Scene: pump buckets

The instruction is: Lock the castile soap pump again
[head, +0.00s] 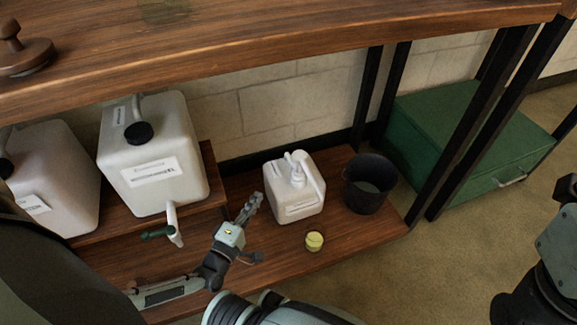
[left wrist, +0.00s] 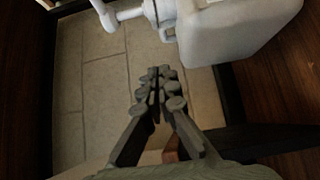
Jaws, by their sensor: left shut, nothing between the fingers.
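The castile soap jug is most likely the small white jug (head: 295,198) with a white pump (head: 301,172) on top; its label is too small to read. It stands upright on the low wooden shelf. In the left wrist view the white jug (left wrist: 235,30) is at the upper right, with the pump's white neck and nozzle (left wrist: 150,12) at the top edge. My left gripper (head: 255,200) is shut and empty, just left of the jug and apart from it. Its fingers (left wrist: 160,82) also show in the left wrist view. My right gripper is out of view; only part of my right arm shows.
A dark bucket (head: 369,185) stands right of the jug, and a small yellow-topped round item (head: 314,241) in front. The wooden upper board (head: 250,50) overhangs the shelf. A green chest (head: 470,135) is at right.

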